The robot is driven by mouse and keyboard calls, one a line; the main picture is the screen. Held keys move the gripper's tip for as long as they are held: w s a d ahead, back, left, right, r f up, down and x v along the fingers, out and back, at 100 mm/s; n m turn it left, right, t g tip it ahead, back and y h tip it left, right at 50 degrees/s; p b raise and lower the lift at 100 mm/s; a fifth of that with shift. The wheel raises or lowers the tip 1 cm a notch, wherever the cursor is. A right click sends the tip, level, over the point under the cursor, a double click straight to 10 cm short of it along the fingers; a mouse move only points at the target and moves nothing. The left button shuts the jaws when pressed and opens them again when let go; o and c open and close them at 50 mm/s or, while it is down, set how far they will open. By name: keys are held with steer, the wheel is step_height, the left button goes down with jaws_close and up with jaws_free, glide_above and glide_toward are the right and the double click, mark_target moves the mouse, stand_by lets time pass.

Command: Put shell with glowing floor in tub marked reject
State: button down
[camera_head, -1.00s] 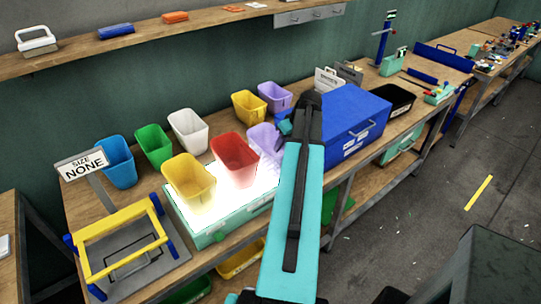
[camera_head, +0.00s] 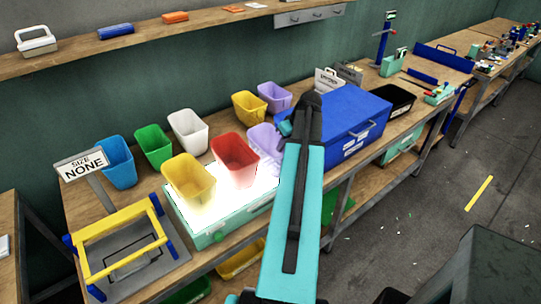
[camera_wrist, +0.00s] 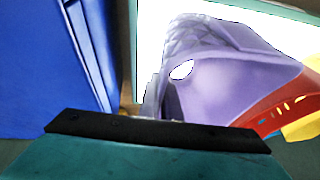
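A purple shell (camera_head: 263,138) stands on the lit white top of a light box (camera_head: 225,222), partly hidden by my arm. Red (camera_head: 236,158) and yellow (camera_head: 188,180) shells stand to its left on the same lit top. In the wrist view, the purple shell (camera_wrist: 225,85) is close, with a bright white spot in it; the red shell (camera_wrist: 275,108) shows small yellowish slots. My gripper (camera_head: 286,128) is beside the purple shell in the head view. Its fingers are mostly hidden, so I cannot tell whether it touches or grips. No readable reject mark shows.
A large blue box (camera_head: 350,115) stands just right of my gripper. A black tub (camera_head: 392,103) with a small unreadable label is beyond it. Other shells, blue (camera_head: 117,165), green (camera_head: 153,146) and white (camera_head: 188,132), stand behind the light box. A yellow-handled press (camera_head: 125,240) is front left.

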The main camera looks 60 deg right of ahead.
steer(key=shift+r, duration=0.15)
steer(key=shift+r, duration=0.15)
steer(key=shift+r+b, duration=1.45)
steer(key=shift+r, duration=3.55)
